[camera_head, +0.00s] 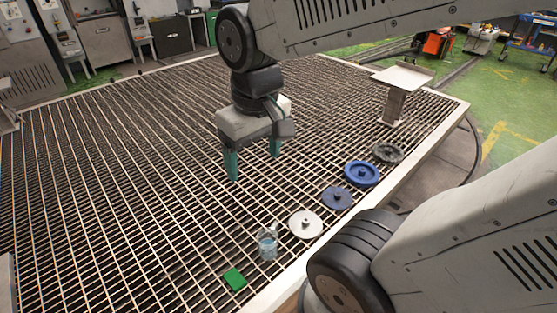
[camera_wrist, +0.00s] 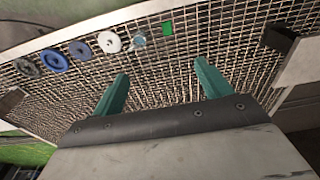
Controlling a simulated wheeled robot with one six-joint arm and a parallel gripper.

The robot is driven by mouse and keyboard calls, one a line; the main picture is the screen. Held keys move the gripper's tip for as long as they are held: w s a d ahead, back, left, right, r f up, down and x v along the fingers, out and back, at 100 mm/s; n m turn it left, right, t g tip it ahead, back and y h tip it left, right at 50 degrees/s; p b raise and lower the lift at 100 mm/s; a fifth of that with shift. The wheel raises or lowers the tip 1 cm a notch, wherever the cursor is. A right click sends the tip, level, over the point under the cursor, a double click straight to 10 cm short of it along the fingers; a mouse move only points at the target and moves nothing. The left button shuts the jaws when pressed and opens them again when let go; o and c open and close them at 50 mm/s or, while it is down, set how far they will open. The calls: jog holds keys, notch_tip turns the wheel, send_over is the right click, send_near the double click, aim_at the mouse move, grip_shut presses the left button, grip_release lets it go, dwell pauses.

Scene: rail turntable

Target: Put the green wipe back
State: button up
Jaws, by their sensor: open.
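The green wipe (camera_head: 234,279) lies flat on the metal grating near the front edge in the head view. It also shows in the wrist view (camera_wrist: 167,28) near the top. My gripper (camera_head: 253,166) is open with its teal fingers pointing down above the grating. Nothing is between the fingers. It is apart from the wipe, which lies nearer the front of the head view. In the wrist view the open fingers (camera_wrist: 160,83) point up the picture, and the wipe shows beyond them.
A clear bottle (camera_head: 267,243) stands beside the wipe. A white disc (camera_head: 305,224), a small blue disc (camera_head: 337,198), a larger blue disc (camera_head: 361,173) and a grey disc (camera_head: 388,152) line the right edge. A small raised stand (camera_head: 402,77) is at back right. The grating's left is clear.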

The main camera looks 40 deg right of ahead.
jog(key=s+r, duration=0.2)
jog(key=s, duration=0.4)
jog(key=shift+d, duration=0.1)
dwell(1.0)
